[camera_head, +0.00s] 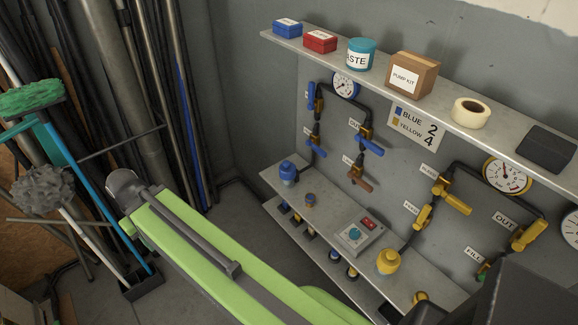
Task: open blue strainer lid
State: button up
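A blue rounded fitting (288,173), which looks like the blue strainer with its lid on, stands upright at the left end of the lower grey shelf. It is small in view, and I cannot make out how the lid is fastened. A similar yellow fitting (388,262) stands further right on the same shelf. My gripper's fingers do not show. A lime-green arm part of mine crosses the lower middle, and a dark blurred block fills the bottom right corner. Nothing of mine touches the blue fitting.
Blue and yellow valve pipes with gauges (345,85) line the wall above the lower shelf (325,215). A control box (360,232) sits mid-shelf. The upper shelf (450,113) holds boxes, a tin and tape. A mop, brush and poles crowd the left.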

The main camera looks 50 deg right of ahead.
aim_at(287, 170)
jog(key=z, duration=0.05)
jog(key=i, duration=1)
jog(key=u, duration=0.05)
